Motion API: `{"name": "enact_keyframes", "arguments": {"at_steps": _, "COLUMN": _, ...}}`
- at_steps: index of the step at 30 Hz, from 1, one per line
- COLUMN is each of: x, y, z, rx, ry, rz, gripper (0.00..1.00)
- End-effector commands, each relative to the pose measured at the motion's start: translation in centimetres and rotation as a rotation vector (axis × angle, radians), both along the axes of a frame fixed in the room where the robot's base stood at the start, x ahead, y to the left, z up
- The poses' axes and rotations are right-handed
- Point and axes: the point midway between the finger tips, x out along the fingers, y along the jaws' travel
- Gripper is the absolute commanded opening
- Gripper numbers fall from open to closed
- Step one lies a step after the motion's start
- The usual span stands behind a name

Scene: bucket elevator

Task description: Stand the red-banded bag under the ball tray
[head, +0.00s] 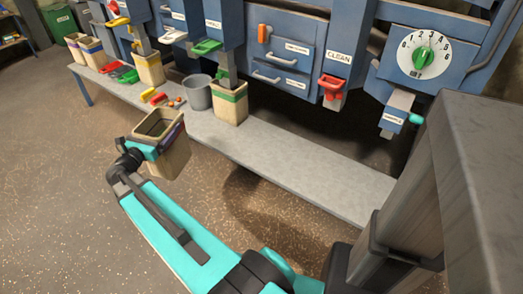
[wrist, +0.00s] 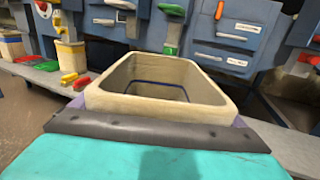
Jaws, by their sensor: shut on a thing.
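My gripper (head: 148,150) is shut on an open-topped beige bag (head: 170,165), out in front of the bench and near its front edge. The held bag is upright or slightly tilted and looks empty. Its visible band looks purple, not red; part of the band is hidden by the gripper. In the wrist view the bag's open mouth (wrist: 160,62) fills the middle, behind the dark gripper pad (wrist: 155,130). I cannot make out a red-banded bag. I cannot tell which fitting is the ball tray.
A grey bench (head: 290,160) runs below the blue machine; its right part is clear. On it stand a green-banded bag (head: 230,106), a grey bucket (head: 197,93) and a yellow-banded bag (head: 150,70). Red and yellow pieces (head: 152,97) lie nearby. A dial (head: 424,52) is at the right.

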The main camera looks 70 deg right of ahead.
Motion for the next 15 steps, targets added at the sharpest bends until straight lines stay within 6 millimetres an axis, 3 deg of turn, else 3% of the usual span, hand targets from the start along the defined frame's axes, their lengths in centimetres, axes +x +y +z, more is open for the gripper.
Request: {"name": "enact_keyframes", "arguments": {"at_steps": 15, "x": -6.1, "y": -8.6, "z": -2.1, "rx": -0.008, "ry": 0.002, "rz": -0.125, "gripper": 0.31}}
